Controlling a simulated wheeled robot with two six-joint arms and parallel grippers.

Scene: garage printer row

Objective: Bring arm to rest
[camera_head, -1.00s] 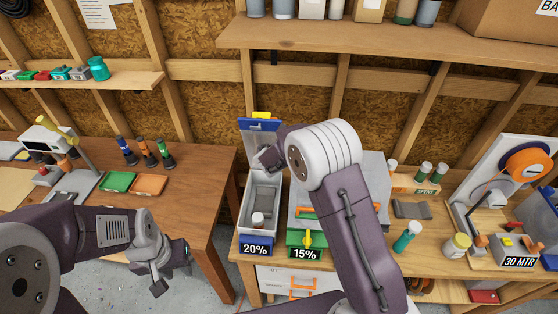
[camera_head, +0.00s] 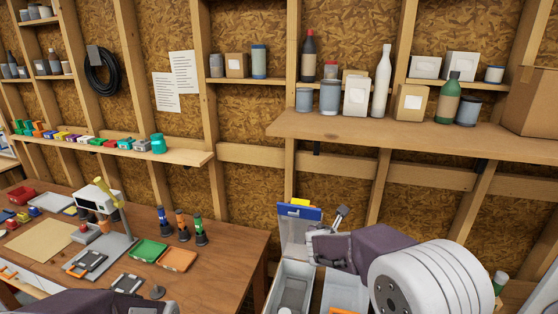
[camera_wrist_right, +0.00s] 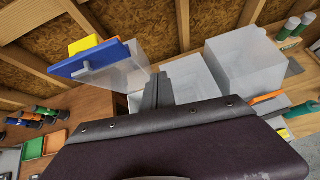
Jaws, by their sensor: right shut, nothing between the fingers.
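My right arm comes up from the lower right in the head view. Its gripper (camera_head: 342,213) is shut and empty, pointing up just right of a raised blue lid (camera_head: 298,213). In the right wrist view the shut fingers (camera_wrist_right: 157,90) are in front of open grey-white bins, with the blue lid at upper left. I cannot tell whether they touch anything. My left arm shows only as a dark strip at the bottom left of the head view. A small grey tip (camera_head: 157,292) there seems to be its gripper, mostly cut off.
The open bin (camera_head: 290,285) stands below the lid. A wooden shelf (camera_head: 400,133) with bottles and boxes is above on the right. The left table (camera_head: 235,250) holds a lamp, a green tray (camera_head: 149,251), an orange tray (camera_head: 178,259) and several upright tools.

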